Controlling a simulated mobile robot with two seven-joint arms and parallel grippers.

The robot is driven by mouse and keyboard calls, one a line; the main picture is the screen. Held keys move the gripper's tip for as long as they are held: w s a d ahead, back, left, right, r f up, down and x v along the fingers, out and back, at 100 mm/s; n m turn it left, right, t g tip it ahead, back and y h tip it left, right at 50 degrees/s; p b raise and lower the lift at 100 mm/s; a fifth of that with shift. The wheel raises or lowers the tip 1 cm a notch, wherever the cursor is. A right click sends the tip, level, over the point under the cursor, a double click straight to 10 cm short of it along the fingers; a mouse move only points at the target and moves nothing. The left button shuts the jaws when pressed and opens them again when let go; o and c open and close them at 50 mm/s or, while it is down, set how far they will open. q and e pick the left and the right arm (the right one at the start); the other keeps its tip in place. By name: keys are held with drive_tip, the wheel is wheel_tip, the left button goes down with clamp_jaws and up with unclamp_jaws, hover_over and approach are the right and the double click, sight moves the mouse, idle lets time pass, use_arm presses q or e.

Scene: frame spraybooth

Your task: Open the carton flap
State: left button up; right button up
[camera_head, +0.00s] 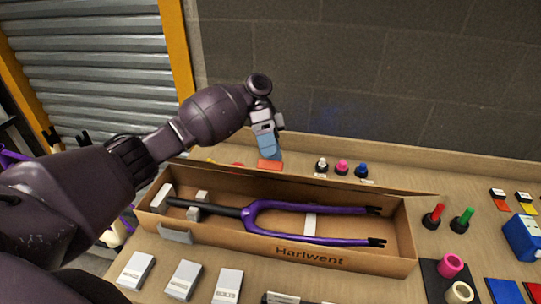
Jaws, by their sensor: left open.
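A long brown carton (337,257) marked "Harlwent" lies on the bench, its top uncovered. A purple bicycle fork (315,208) with a dark steerer tube lies inside it. The carton's long back flap (385,189) shows as a thin strip along the far edge, nearly edge-on, standing away from the opening. My left gripper (268,147) is open, pointing down just behind the flap, with bluish fingers. I cannot tell whether it touches the flap. My right gripper is not in view.
Small bottles (342,167) with coloured caps stand behind the carton. Red and green pieces (462,220) stand to its right, near pink and cream rolls (451,266). Several white boxes (183,281) stand in front. A grey block wall (370,75) rises behind the bench.

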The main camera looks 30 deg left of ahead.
use_arm(q)
drive_tip(key=shift+w+a+r, duration=0.3)
drive_tip(key=shift+w+r, duration=0.65)
drive_tip(key=shift+w, duration=0.05)
drive_tip(key=shift+w+a+r, duration=0.25)
drive_tip(key=shift+w+r, duration=0.65)
drive_tip(key=shift+w, duration=0.05)
drive_tip(key=s+d+r, duration=0.1)
drive_tip(key=s+r, duration=0.4)
drive_tip(key=r, duration=0.1)
drive_tip(key=shift+s+d, duration=0.15)
drive_tip(key=shift+d, duration=0.05)
idle(0.5)
drive_tip(key=shift+f, duration=0.1)
